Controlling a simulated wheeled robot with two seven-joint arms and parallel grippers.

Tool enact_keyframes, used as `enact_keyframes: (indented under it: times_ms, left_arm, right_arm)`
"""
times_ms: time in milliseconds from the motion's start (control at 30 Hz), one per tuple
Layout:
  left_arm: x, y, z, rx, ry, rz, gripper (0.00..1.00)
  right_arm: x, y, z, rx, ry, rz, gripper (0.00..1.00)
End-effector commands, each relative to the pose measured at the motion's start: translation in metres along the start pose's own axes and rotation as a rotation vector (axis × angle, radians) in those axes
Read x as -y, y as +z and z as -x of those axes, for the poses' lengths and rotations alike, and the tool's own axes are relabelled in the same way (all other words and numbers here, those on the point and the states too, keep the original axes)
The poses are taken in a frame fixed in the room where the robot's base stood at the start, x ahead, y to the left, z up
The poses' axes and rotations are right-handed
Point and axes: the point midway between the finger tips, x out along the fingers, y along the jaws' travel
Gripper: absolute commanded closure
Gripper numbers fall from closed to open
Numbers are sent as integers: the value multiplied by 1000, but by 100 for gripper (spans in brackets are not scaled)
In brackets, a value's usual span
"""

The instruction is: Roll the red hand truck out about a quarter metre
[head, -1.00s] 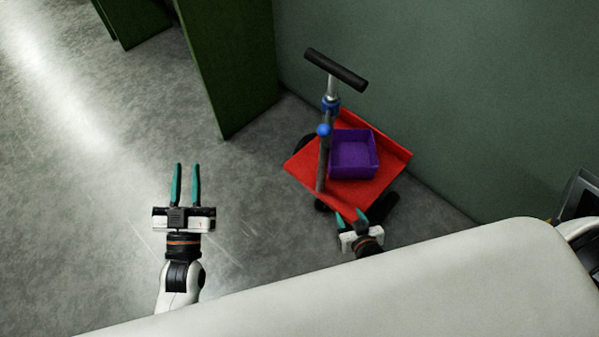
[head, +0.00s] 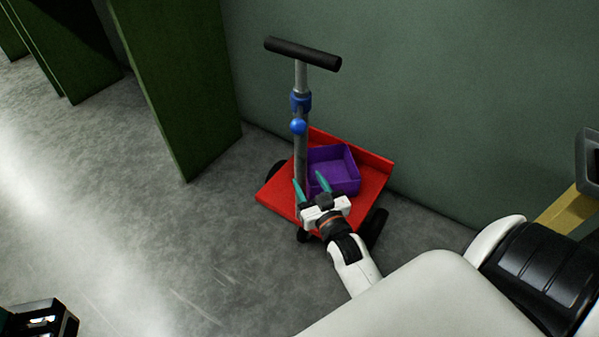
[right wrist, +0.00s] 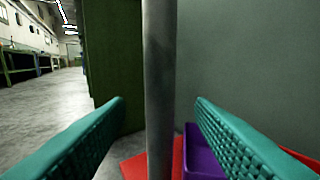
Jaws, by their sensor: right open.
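The red hand truck (head: 275,199) stands on the floor beside the green wall. Its grey upright pole (head: 302,155) carries blue fittings and a black crossbar handle (head: 303,53). A purple open box (head: 336,187) sits on its red deck. My right gripper (head: 311,178) is open at the lower pole, above the deck. In the right wrist view the pole (right wrist: 160,80) stands upright between the two teal fingers, with a gap on each side; I cannot tell how deep it sits between them. My left gripper (head: 42,318) shows only partly at the bottom left corner; its fingers are mostly cut off.
A dark green panel (head: 180,90) stands left of the truck, with more panels further left. The wall (head: 400,110) runs close behind the truck. Bare grey floor (head: 150,220) lies open to the left and in front. A yellow part (head: 568,210) stands at the right edge.

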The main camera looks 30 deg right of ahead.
Motion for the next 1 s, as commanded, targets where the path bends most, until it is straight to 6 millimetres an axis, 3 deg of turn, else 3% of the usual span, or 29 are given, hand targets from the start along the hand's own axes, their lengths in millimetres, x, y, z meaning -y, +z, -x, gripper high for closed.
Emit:
enact_keyframes:
  times_ms: [100, 300, 700, 767, 1000]
  left_arm:
    - [0, -2, -1, 27, -10, -4, 74]
    - [0, -4, -6, 53, -22, -7, 74]
    - [0, -4, -10, 60, -26, -9, 74]
    - [0, -4, -10, 60, -26, -9, 74]
    - [0, -4, -10, 59, -26, -8, 74]
  right_arm:
    - [0, -2, -25, 5, 0, 0, 51]
    - [0, -2, -50, 0, 0, 0, 51]
    - [0, -1, -59, -1, 0, 0, 51]
    - [0, -1, -59, -1, 0, 0, 57]
    - [0, -1, -58, -1, 0, 0, 97]
